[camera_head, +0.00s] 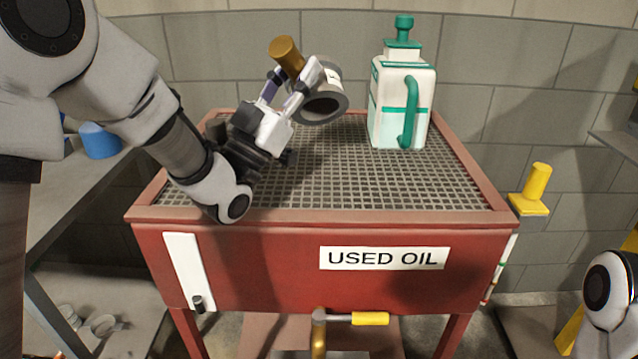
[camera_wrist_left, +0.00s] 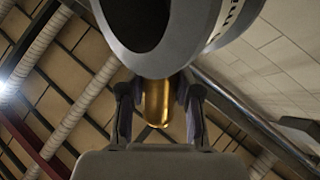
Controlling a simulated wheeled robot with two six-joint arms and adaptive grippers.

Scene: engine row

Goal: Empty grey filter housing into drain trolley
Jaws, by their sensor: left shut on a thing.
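The grey filter housing (camera_head: 322,108) is held tilted above the drain trolley's grid, its dark open mouth facing toward the front and downward. A brass-coloured cylinder (camera_head: 286,55) sticks out beside it. My left gripper (camera_head: 290,82) is shut on the housing, with the brass cylinder between its fingers. In the left wrist view the housing's dark mouth (camera_wrist_left: 138,22) fills the top, and the brass cylinder (camera_wrist_left: 156,102) sits between the fingers. No liquid is visible. The red drain trolley (camera_head: 240,265) is marked USED OIL and has a mesh top. My right gripper is out of view.
A white and green jug (camera_head: 402,100) stands on the grid at the back right. A blue container (camera_head: 100,140) stands on the left bench. A yellow-handled valve (camera_head: 370,318) sits below the trolley. The grid's middle and front right are clear.

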